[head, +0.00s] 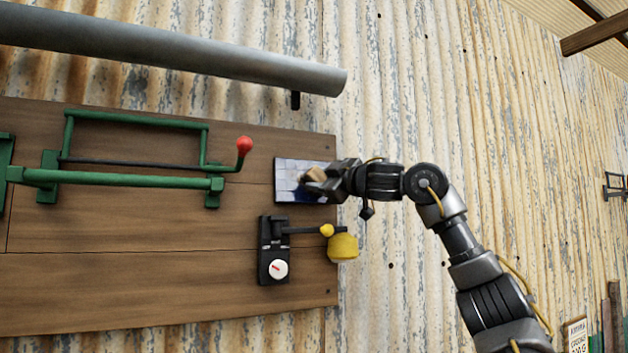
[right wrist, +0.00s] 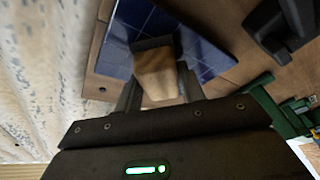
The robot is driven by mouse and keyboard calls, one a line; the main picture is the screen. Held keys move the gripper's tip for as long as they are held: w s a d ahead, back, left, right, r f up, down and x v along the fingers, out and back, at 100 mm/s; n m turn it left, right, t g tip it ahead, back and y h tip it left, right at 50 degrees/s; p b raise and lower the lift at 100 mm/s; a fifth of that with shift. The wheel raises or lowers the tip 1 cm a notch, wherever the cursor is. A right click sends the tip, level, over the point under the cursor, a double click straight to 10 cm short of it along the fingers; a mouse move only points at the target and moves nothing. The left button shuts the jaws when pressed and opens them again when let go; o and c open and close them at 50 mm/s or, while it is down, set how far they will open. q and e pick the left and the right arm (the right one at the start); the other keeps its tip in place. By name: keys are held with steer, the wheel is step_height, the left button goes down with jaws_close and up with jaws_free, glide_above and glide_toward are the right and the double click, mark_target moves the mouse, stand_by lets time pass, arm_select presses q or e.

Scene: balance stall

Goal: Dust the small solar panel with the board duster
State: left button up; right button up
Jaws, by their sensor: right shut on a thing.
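The small solar panel (head: 290,168) is mounted on the brown plank board, near its right edge. In the head view its upper part looks pale and dusty and a lower part shows blue. In the right wrist view the panel (right wrist: 206,58) shows blue cells with a pale patch near the top. My right gripper (head: 318,183) is in front of the panel's right side, shut on the board duster (head: 313,174). The duster's wooden body (right wrist: 158,74) sits between the fingers, its far end against or close to the panel; contact is hard to tell. My left gripper is out of view.
Below the panel is a black device (head: 265,240) with a white knob and a yellow weight (head: 342,248) on an arm. A green frame with a red-knobbed lever (head: 243,147) is left. A grey pipe (head: 180,50) runs above. Corrugated wall (head: 400,90) lies behind.

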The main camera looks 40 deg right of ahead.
steer(key=d, duration=0.1)
steer(key=s+d, duration=0.1)
steer(key=d, duration=0.1)
steer(key=shift+d, duration=0.25)
steer(key=shift+a, duration=0.25)
steer(key=shift+w+a+f+b, duration=0.1)
steer(key=shift+w+a+b, duration=0.15)
steer(key=shift+a, duration=0.45)
steer(key=shift+w+a+b, duration=0.2)
steer(key=shift+a+b, duration=0.05)
steer(key=shift+a, duration=0.45)
steer(key=shift+w+a, duration=0.15)
steer(key=shift+a, duration=0.2)
